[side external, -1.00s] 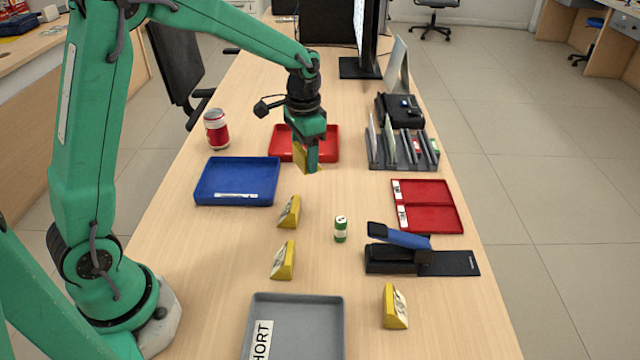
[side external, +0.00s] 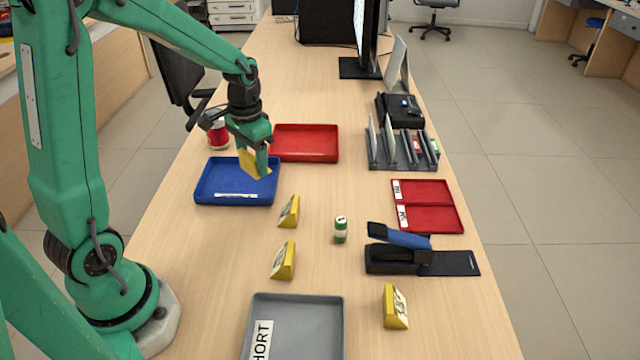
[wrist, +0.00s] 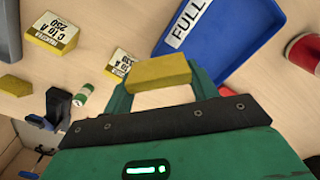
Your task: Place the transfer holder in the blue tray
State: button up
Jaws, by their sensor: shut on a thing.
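My gripper (side external: 256,168) is shut on a yellow wedge-shaped holder (side external: 247,163), held above the right part of the blue tray (side external: 205,188). In the wrist view the holder (wrist: 160,72) sits between my two green fingers (wrist: 162,92), with a plain yellow face showing; its label is hidden, so I cannot read whether it is the transfer one. The blue tray (wrist: 200,38) shows there beyond the fingers, with a "FULL" label. Similar yellow holders stand on the counter: one (side external: 288,212), another (side external: 283,261) and a third (side external: 395,307).
A red tray (side external: 305,143) adjoins the blue tray's back right. A red can (side external: 217,135) stands behind it, partly hidden by my arm.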

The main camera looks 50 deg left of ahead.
send_over(238, 184)
notch_tip(238, 184, down, 6)
jog(key=shift+s+f, duration=0.1)
jog(key=shift+f, duration=1.95)
jog(key=shift+f, duration=0.15)
jog(key=o, duration=1)
notch_tip(238, 184, up, 12)
jog(key=shift+r, duration=0.2)
